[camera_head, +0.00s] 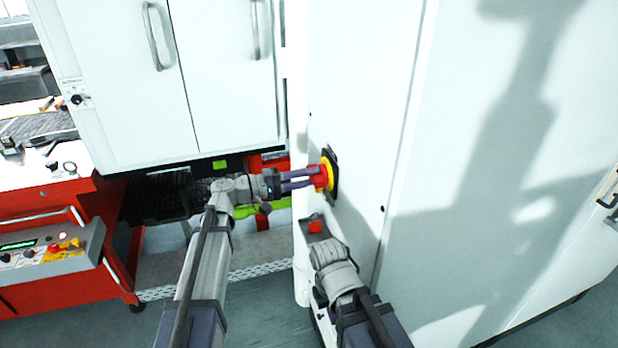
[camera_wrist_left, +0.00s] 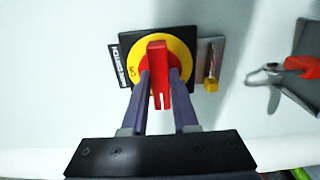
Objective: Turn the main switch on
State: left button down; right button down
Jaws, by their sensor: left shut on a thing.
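The main switch is a red handle (camera_wrist_left: 158,58) on a yellow disc (camera_wrist_left: 183,52) with a black square plate (camera_wrist_left: 128,42), fixed to the white cabinet. In the head view its yellow disc (camera_head: 329,171) is seen edge-on on the cabinet's left face. My left gripper (camera_head: 308,178) is shut on the red handle. In the left wrist view its two purple fingers (camera_wrist_left: 161,76) lie one on each side of the handle, which stands upright in that picture. A mark shows on the disc's left side. My right arm shows below, but its fingers do not show.
The white cabinet (camera_head: 365,75) fills the middle and right. A grey holder with a red part (camera_head: 315,226) sits below the switch. White double doors (camera_head: 215,70) stand at the left. A control panel (camera_head: 45,250) with buttons is at lower left.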

pick_arm(q)
jog(key=shift+m, duration=0.3)
jog(key=m, duration=0.3)
jog(key=shift+m, duration=0.4)
jog(key=m, duration=0.4)
jog(key=shift+m, duration=0.3)
jog(key=m, duration=0.4)
jog(key=shift+m, duration=2.4)
jog(key=c, duration=0.7)
grip_release()
jog(key=shift+v, duration=3.95)
